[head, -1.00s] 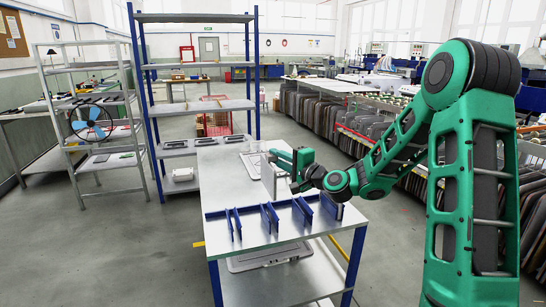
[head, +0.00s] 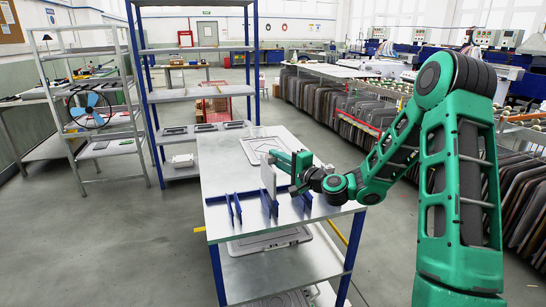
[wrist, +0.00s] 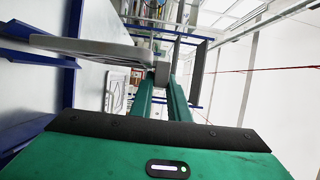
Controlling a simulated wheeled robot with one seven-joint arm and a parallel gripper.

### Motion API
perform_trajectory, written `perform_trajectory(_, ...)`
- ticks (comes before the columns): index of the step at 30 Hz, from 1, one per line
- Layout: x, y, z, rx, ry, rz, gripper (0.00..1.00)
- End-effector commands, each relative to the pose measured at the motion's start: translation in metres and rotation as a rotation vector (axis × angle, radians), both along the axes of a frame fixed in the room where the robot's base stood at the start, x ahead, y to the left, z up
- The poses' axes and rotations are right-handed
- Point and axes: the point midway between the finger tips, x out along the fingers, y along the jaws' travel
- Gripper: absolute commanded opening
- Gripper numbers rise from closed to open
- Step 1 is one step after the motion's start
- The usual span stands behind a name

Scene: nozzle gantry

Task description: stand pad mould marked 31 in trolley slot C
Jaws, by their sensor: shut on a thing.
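My gripper (head: 271,162) is shut on a flat pale grey plate (head: 267,178), which I take to be the pad mould; no number on it can be read. It stands upright, and its lower edge is by the blue slot dividers (head: 234,207) on the trolley top (head: 222,168). I cannot tell whether it is between two dividers or just above them. In the wrist view the plate (wrist: 95,48) reaches left from my fingers (wrist: 158,95), close to a blue rail (wrist: 40,57). No slot letters are readable, and my gripper and wrist hide some of the slots.
A flat grey tray-like piece (head: 250,148) lies on the trolley top behind the plate. Another (head: 270,240) lies on the shelf below. A blue-post rack (head: 195,95) and a grey shelf unit (head: 95,120) stand behind left. Floor to the left is open.

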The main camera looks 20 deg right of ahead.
Motion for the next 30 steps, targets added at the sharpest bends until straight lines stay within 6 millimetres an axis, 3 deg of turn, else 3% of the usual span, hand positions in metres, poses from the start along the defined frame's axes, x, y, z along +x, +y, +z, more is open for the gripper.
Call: perform_trajectory(30, 0.0, 0.0, -0.06, 0.003, 0.001, -0.001, 0.0)
